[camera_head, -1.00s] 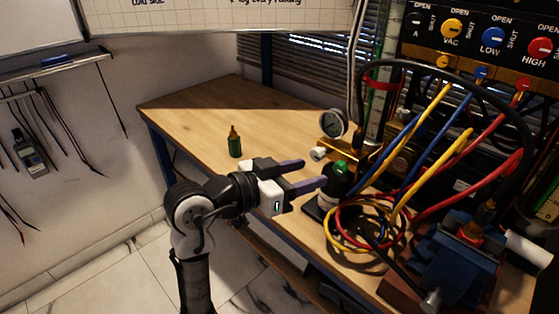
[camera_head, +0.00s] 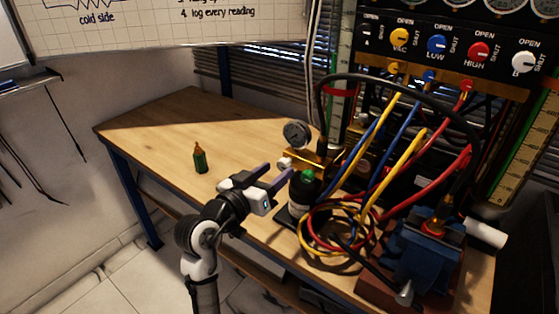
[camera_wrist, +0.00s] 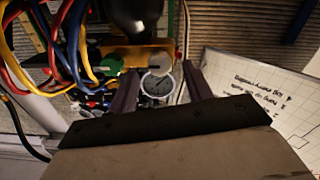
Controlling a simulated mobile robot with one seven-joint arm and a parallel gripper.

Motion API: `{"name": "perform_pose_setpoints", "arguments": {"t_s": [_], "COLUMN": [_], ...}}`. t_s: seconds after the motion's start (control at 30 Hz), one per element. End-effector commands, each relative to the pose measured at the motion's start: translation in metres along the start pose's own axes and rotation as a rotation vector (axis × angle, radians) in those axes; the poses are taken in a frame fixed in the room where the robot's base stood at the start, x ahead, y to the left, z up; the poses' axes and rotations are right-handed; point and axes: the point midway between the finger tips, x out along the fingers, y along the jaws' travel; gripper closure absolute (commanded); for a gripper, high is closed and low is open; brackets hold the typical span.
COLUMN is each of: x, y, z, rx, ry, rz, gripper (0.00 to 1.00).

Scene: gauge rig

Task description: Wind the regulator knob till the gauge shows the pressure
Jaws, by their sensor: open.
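The round pressure gauge (camera_head: 297,133) stands at the back of the brass block on the bench. Its needle is too small to read in the head view; the dial also shows between my fingers in the wrist view (camera_wrist: 157,85). The pale regulator knob (camera_head: 285,163) sticks out at the left end of the brass block, below the gauge. My gripper (camera_head: 276,173) is open, with its purple fingers spread just in front of the knob. I cannot tell whether they touch it. Nothing is visibly held between the fingers in the wrist view (camera_wrist: 160,72).
Coiled hoses (camera_head: 335,225) and a blue vise (camera_head: 425,243) crowd the right. A small green bottle (camera_head: 200,159) stands left; the bench (camera_head: 165,125) is otherwise clear there.

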Motion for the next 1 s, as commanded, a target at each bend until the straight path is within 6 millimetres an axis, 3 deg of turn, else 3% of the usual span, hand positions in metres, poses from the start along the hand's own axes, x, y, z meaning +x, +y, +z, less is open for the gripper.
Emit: {"name": "perform_pose_setpoints", "arguments": {"t_s": [0.2,0.57,0.9,1.0], "x": [0.024,0.029,0.028,0.028], "y": [0.000,0.000,0.000,0.000], "z": [-0.001,0.000,0.000,0.001], "rx": [0.000,0.001,0.001,0.002], "ry": [-0.001,0.000,0.000,0.000], "rz": [0.001,0.000,0.000,0.000], "gripper": [0.50,0.50,0.94,0.94]}}
